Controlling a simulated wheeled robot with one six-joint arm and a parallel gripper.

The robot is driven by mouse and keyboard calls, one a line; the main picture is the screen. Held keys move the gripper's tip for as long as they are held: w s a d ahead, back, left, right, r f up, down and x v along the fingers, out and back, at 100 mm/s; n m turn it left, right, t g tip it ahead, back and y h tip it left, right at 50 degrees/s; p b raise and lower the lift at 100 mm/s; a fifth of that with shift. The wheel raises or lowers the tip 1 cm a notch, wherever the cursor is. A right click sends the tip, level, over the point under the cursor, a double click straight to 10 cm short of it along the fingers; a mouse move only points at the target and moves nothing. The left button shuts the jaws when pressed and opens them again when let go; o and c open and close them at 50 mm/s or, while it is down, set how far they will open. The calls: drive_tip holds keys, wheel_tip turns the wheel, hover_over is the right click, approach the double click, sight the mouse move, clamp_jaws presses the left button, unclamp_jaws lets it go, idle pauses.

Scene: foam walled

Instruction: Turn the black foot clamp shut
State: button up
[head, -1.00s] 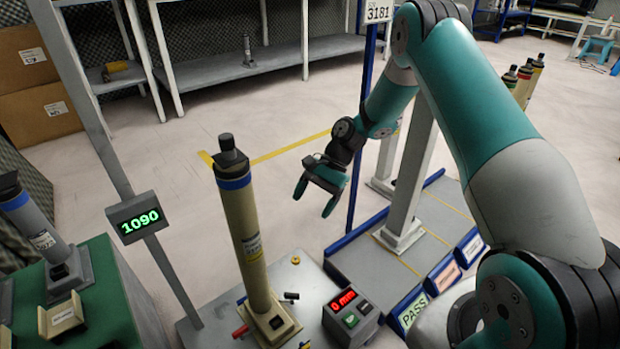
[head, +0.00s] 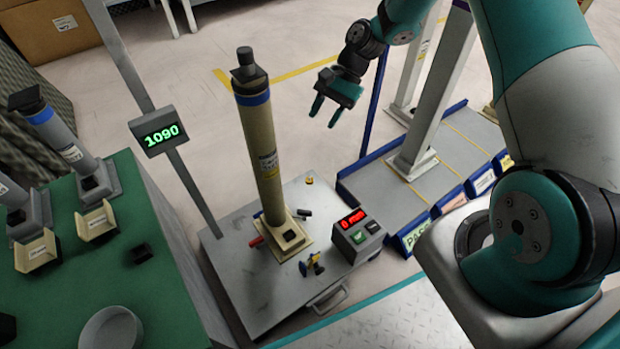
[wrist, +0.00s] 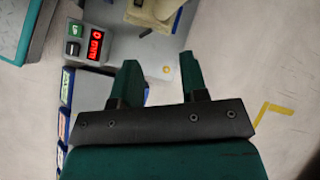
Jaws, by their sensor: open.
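The black foot clamp (head: 304,213) is a small dark lever at the right side of the base plate (head: 290,238) of a tan column (head: 262,150) with a blue band. It also shows in the wrist view (wrist: 146,33), beyond my fingers. Whether it is turned shut I cannot tell. The column stands upright on a grey platform (head: 235,272). My gripper (head: 326,110) is open and empty, in the air behind and right of the column, well above the clamp. Its two teal fingers show in the wrist view (wrist: 160,62).
A red clamp (head: 256,242) and a blue-and-yellow handle (head: 313,264) sit near the same base. A box with a red display (head: 357,234) is right of the clamp. A brass knob (head: 309,180) is behind it. A post with a green display (head: 160,132) rises at left.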

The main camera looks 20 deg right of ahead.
drive_tip(key=a+f+n+h+b, duration=0.2)
drive_tip(key=a+f+n+b, duration=0.2)
drive_tip(key=f+n, duration=0.35)
drive_tip(key=n+t+h+b, duration=0.2)
drive_tip(key=n+h+b, duration=0.3)
drive_tip(key=n, duration=0.8)
hover_over(305, 211)
wheel_tip(305, 211, down, 9)
drive_tip(key=shift+n, duration=0.25)
wheel_tip(305, 211, down, 17)
drive_tip(key=b, duration=1)
drive_tip(key=shift+f, duration=0.15)
drive_tip(key=shift+a, duration=0.1)
clamp_jaws()
